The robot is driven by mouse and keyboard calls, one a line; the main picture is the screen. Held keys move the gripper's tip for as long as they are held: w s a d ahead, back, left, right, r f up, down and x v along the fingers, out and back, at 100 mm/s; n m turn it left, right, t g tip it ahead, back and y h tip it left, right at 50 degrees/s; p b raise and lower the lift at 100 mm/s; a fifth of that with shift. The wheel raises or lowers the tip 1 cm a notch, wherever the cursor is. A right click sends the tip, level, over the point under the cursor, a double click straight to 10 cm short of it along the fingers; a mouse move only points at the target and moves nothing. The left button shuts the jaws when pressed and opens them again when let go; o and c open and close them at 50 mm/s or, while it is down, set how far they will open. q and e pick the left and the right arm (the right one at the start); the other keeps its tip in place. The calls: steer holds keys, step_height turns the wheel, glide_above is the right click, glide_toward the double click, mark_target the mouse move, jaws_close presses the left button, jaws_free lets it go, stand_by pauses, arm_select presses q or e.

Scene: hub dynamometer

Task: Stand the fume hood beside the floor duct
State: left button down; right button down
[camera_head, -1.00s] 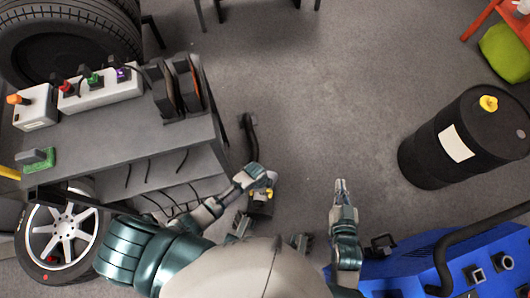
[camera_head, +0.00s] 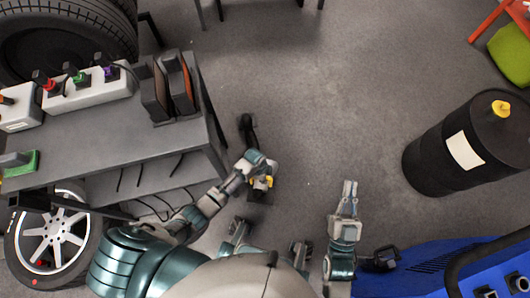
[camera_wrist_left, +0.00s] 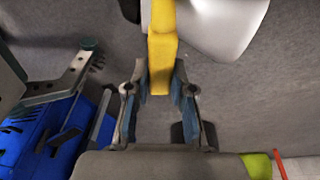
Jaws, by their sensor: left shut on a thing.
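My left gripper (camera_head: 268,178) is low beside the bench. It is shut on a yellow part (camera_wrist_left: 162,60), which runs upward from between the fingers in the left wrist view. This yellow part seems to belong to the fume hood, whose dark body (camera_head: 259,197) shows beneath the gripper; the hand hides most of it. A dark, curved tube-like piece (camera_head: 247,132) stands just beyond the hand, close to the bench edge. I cannot tell whether it is the floor duct or part of the hood. My right gripper (camera_head: 350,186) is over bare floor with nothing visible in it; its finger gap is unclear.
A grey bench (camera_head: 90,125) with power boxes stands at left, with cables hanging below. A black drum (camera_head: 440,165) stands at right, and a blue machine (camera_head: 425,265) at lower right. The middle floor is clear.

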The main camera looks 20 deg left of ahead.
arm_select(q)
steer(key=shift+s+f+b, duration=0.1)
steer(key=shift+f+b, duration=0.25)
steer(key=shift+f, duration=0.35)
steer(key=c, duration=1.1)
jaws_free()
steer(key=shift+f, duration=0.2)
steer(key=shift+o, duration=0.5)
steer(key=shift+r, duration=0.1)
arm_select(e)
steer(key=shift+s+d+r+t, duration=0.1)
steer(key=shift+s+r+t, duration=0.4)
steer(key=shift+r+t, duration=0.35)
arm_select(q)
steer(key=shift+r, duration=0.1)
